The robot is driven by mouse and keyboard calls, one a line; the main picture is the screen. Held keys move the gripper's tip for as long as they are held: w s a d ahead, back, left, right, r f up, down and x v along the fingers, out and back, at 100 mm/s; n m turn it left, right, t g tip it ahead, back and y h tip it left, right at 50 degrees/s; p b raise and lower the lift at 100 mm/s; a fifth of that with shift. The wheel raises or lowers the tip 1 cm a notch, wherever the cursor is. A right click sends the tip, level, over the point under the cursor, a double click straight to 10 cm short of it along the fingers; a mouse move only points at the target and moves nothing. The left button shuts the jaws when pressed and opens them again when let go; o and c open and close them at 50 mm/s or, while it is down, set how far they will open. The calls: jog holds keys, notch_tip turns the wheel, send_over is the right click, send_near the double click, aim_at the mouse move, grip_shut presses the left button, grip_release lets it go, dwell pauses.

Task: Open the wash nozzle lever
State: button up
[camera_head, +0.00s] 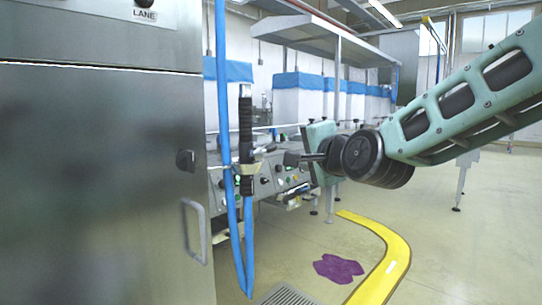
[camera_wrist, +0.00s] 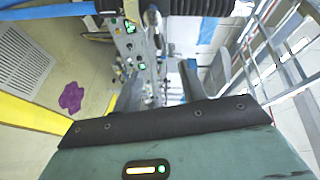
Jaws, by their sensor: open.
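The wash nozzle (camera_head: 246,125) hangs upright on a blue hose beside the steel cabinet, with a black ribbed grip. A brass-coloured collar (camera_head: 246,168) with a small dark part, perhaps the lever, sits below the grip. My gripper (camera_head: 292,158) is open and empty, a short gap to the right of the nozzle at about collar height, pointing left. In the wrist view the black ribbed grip (camera_wrist: 201,6) lies at the top edge, with a brass-coloured part beside it. The lever's exact position is hard to tell.
The steel cabinet (camera_head: 90,180) with a handle (camera_head: 194,232) stands close on the left. The blue hose (camera_head: 250,250) loops below the nozzle. Behind are a control panel (camera_head: 268,180) and lined boxes (camera_head: 299,97). A purple cloth (camera_head: 338,268) lies near the yellow floor strip (camera_head: 390,262).

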aim_at(273, 148)
jog(key=b+x, duration=0.2)
jog(key=x, duration=1.3)
jog(key=shift+w+a+f, duration=0.1)
jog(key=shift+w+a, duration=0.05)
jog(key=shift+w, duration=0.05)
grip_shut()
